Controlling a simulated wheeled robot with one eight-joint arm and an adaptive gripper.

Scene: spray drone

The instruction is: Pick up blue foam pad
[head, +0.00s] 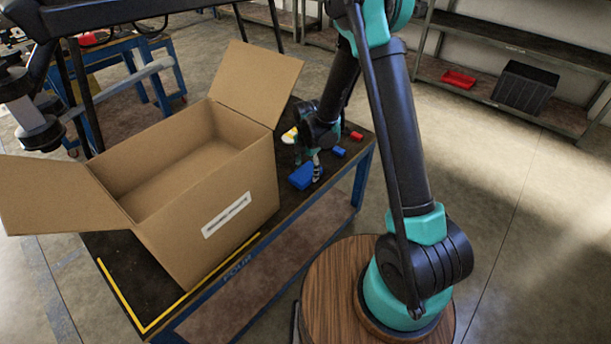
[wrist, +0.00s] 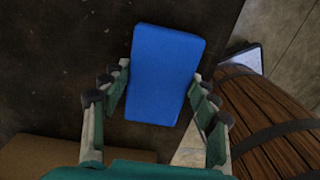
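The blue foam pad (head: 301,177) lies on the dark table top to the right of the cardboard box. It fills the upper middle of the wrist view (wrist: 165,72) as a plain blue block. My gripper (head: 317,168) is over the pad in the head view. In the wrist view my gripper (wrist: 161,82) is open, with one finger along each long side of the pad. The fingertips are close to its edges, and I cannot tell whether they touch. The pad is partly hidden by my gripper in the head view.
An open, empty cardboard box (head: 228,208) takes up much of the table (head: 108,252). A small blue block (head: 339,152), a red block (head: 356,135) and a yellow-white item (head: 290,135) lie near my gripper. A wooden barrel (wrist: 262,110) stands beside the table.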

